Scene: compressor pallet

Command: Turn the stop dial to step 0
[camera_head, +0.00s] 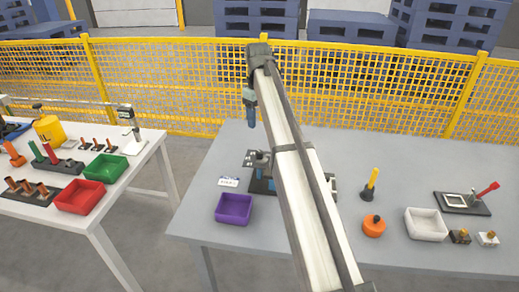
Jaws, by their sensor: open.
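My gripper (251,118) hangs pointing down above the back left part of the right-hand table, empty and apart from everything on it. A dark device with a grey plate and a dark knob (261,157) stands on the table below and slightly right of it. This may be the stop dial, but its step marks are too small to read. My arm crosses in front of the device's right side and hides part of it. An orange round piece with a dark top (373,226) sits to the right of my arm.
A small white label (228,182) and a purple bin (233,208) are near the device. Right of my arm are a yellow-handled tool (371,180), a white bin (426,224) and a red-lever fixture (463,203). A yellow mesh fence (400,90) stands behind the table.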

